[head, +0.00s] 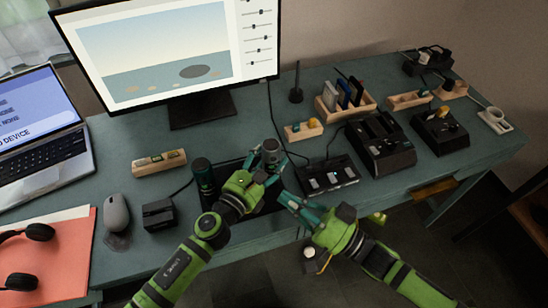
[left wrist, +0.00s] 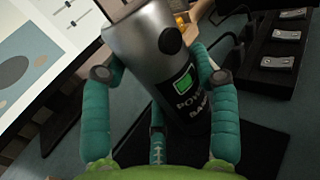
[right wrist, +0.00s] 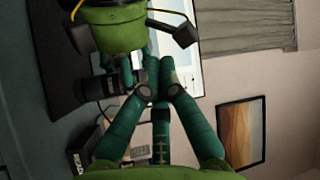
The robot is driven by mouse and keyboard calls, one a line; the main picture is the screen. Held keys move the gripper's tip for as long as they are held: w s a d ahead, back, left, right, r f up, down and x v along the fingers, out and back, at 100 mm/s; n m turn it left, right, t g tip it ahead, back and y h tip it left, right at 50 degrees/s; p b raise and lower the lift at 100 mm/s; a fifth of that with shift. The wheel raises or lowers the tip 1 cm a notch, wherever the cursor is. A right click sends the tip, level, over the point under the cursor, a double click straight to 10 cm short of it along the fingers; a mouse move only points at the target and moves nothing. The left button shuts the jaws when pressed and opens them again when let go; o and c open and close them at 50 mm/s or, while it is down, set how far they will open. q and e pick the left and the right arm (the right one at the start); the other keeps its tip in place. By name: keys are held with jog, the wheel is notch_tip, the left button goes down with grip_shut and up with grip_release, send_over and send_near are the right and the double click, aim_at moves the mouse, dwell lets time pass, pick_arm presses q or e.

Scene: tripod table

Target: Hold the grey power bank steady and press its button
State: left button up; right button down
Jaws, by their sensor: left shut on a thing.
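The grey power bank (head: 270,149) stands upright, slightly tilted, above the dark mat in the head view. In the left wrist view the power bank (left wrist: 150,50) shows a green screen, lettering below it and a round black button near its top. My left gripper (head: 268,174) is shut on it, with teal fingers on both sides of its body in the left wrist view (left wrist: 160,75). My right gripper (head: 284,199) is to the right of and below the power bank, apart from it. In the right wrist view its fingertips (right wrist: 163,85) are together, with nothing seen between them.
A black mat (head: 268,207) lies under the grippers. The monitor (head: 170,50) stands behind.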

jog(key=w+a, duration=0.1)
jog(key=w, duration=0.5)
jog(key=shift+w+a, duration=0.3)
jog(key=shift+w, duration=0.05)
dwell(1.1)
jog(key=shift+w+a, duration=0.15)
jog(key=shift+w, duration=0.25)
jog(key=shift+w, duration=0.35)
dwell(0.7)
jog(key=shift+s, duration=0.75)
jog(key=s, duration=0.1)
jog(key=s+d, duration=0.1)
jog(key=s, duration=0.3)
jog(key=shift+d, duration=0.25)
